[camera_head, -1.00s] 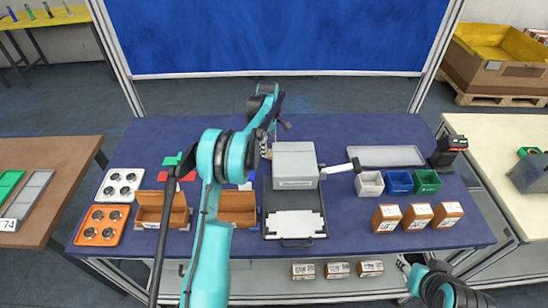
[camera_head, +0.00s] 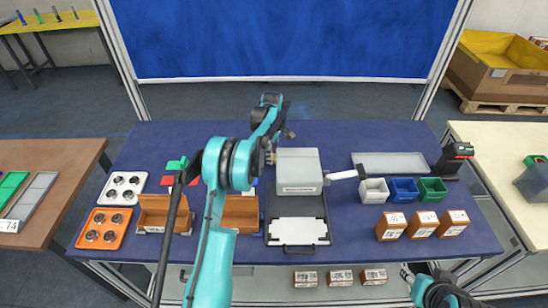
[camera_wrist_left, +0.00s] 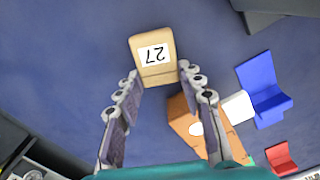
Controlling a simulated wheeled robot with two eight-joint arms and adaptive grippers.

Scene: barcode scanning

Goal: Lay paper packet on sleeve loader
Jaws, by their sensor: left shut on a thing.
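The paper packet (camera_wrist_left: 154,55) is a tan block with a white label reading 27. In the left wrist view it sits between the fingertips of my left gripper (camera_wrist_left: 160,74), which is shut on it, above the blue table. In the head view my left gripper (camera_head: 270,153) is beside the left edge of the grey machine, partly behind my arm; the packet cannot be made out there. The apparent sleeve loader is this grey boxy machine (camera_head: 298,167) with a dark tray (camera_head: 297,206) and a white plate in front. My right gripper (camera_head: 406,274) is low at the right, small and unclear.
Two brown bins (camera_head: 240,214) and trays with round cups (camera_head: 107,228) stand left. White, blue and green bins (camera_head: 404,190), brown boxes (camera_head: 425,224), a grey tray (camera_head: 390,162) and a scanner (camera_head: 455,155) stand right.

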